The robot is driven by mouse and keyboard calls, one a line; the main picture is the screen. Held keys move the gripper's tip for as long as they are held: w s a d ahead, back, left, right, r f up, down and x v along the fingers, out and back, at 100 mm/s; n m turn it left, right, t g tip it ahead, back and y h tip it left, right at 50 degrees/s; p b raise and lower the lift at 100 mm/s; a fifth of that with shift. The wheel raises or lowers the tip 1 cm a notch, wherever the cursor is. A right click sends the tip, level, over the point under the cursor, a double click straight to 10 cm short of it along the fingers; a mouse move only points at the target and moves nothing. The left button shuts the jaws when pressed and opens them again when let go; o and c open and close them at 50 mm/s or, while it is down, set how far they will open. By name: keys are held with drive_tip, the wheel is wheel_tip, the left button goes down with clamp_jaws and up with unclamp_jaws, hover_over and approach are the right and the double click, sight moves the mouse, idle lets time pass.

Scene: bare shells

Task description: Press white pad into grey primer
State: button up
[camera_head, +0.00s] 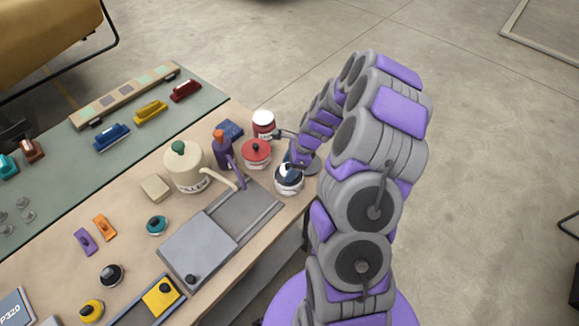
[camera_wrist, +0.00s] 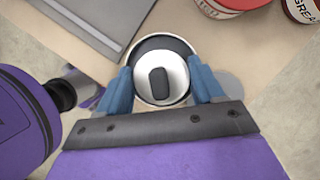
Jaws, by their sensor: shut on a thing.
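The white pad (camera_wrist: 163,74) is a round white disc with a dark oblong knob; it shows from above in the wrist view. My gripper (camera_wrist: 163,80) is shut on it, with one blue finger on each side. The pad is over the dark round mouth of a pot, the grey primer (camera_wrist: 152,43), whose dark ring shows around the pad. I cannot tell whether the pad touches the primer inside. In the head view the pale pot (camera_head: 288,187) stands at the bench's right edge, with my gripper (camera_head: 292,166) over it, and the pad is mostly hidden.
A red-lidded pot (camera_head: 256,158) and a red-and-white tin (camera_head: 264,122) stand just behind. Several colored pads lie farther left. Open floor is right of the bench.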

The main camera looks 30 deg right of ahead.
drive_tip(key=shift+r+p, duration=1.75)
drive_tip(key=shift+r, duration=0.8)
drive_tip(key=shift+w, duration=0.1)
